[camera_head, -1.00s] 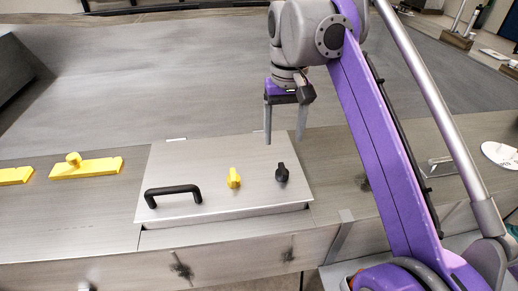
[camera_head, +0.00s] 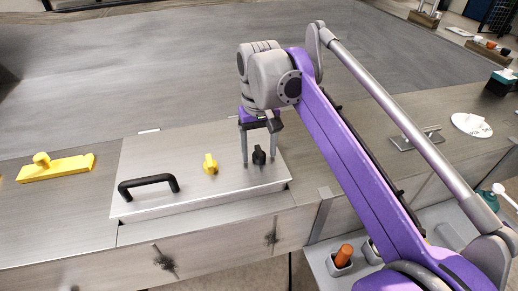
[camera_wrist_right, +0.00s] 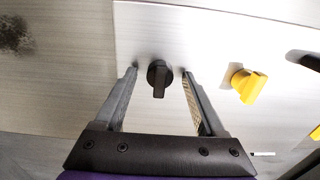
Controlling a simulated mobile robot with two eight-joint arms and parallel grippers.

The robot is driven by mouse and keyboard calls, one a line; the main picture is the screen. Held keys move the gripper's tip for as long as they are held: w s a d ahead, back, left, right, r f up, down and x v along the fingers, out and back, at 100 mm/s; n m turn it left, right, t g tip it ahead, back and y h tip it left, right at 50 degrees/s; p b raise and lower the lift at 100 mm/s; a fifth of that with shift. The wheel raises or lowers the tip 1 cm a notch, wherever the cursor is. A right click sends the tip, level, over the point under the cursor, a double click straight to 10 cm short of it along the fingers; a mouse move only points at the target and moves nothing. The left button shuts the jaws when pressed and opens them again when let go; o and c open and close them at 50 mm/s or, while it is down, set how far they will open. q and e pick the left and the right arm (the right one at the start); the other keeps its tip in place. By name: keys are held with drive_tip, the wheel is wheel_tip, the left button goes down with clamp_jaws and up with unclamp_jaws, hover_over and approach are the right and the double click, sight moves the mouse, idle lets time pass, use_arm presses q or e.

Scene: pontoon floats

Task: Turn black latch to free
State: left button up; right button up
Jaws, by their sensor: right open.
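The black latch (camera_head: 259,155) is a small knob on the right part of a flat metal panel (camera_head: 135,209). My right gripper (camera_head: 259,160) is open above the panel at the black latch. In the right wrist view the black latch (camera_wrist_right: 158,78) shows between the two fingertips (camera_wrist_right: 158,72), apart from both fingers. Whether the fingertips have come down to the latch's height is hard to tell. My left gripper is not in view.
A yellow latch (camera_head: 210,164) sits left of the black one, also close in the wrist view (camera_wrist_right: 248,85). A black handle (camera_head: 148,185) stands at the panel's left. A yellow block with a knob (camera_head: 56,168) lies farther left. A white disc (camera_head: 471,125) lies at right.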

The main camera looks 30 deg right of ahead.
clamp_jaws()
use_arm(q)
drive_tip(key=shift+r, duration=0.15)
use_arm(e)
drive_tip(key=shift+m, duration=0.3)
drive_tip(key=m+p, duration=0.1)
drive_tip(key=m, duration=0.2)
drive_tip(key=shift+r+m, duration=0.1)
drive_tip(key=shift+m, duration=0.2)
drive_tip(key=m+p, duration=0.1)
drive_tip(key=m, duration=0.3)
drive_tip(key=shift+m+p, duration=0.3)
drive_tip(key=m, duration=0.4)
drive_tip(key=shift+p, duration=0.4)
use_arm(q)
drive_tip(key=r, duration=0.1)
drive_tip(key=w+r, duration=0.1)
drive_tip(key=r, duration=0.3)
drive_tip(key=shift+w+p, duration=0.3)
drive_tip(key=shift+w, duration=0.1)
use_arm(e)
drive_tip(key=m, duration=0.5)
